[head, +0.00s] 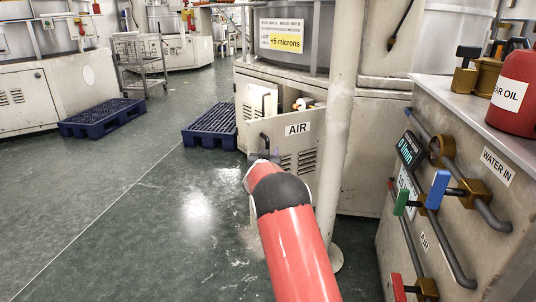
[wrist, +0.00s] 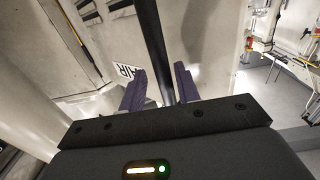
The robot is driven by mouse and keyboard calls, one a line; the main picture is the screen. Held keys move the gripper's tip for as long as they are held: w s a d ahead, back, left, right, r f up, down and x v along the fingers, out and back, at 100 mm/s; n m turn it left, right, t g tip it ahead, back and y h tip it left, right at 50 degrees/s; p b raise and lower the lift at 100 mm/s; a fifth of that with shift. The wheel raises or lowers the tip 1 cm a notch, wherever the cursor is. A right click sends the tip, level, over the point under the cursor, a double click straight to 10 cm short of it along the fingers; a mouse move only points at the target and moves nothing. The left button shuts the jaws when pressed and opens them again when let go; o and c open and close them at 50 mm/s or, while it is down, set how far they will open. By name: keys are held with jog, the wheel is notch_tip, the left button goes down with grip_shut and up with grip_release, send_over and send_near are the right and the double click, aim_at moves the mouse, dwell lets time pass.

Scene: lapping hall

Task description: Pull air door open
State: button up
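The air door (head: 291,148) is a pale cabinet panel with an "AIR" label and slotted vents. It seems to stand ajar, with part of the cabinet inside showing above its top edge. In the wrist view the label (wrist: 127,71) is upside down. A dark bar (wrist: 156,45), which looks like the door's handle, runs between my fingers. My gripper (wrist: 159,90) has two purple fingers set apart, one on each side of the bar, with visible gaps. In the head view my gripper (head: 262,157) is at the door's left side, mostly hidden by my red arm.
A pale post (head: 341,120) stands close to the right of the door. A blue pallet (head: 210,127) lies left of the cabinet. A valve panel with pipes (head: 445,200) and a red oil can (head: 514,95) fill the right.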

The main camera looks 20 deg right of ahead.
jog(key=shift+a, duration=0.1)
jog(key=v, duration=0.7)
jog(key=shift+s+a, duration=0.15)
jog(key=shift+s, duration=0.2)
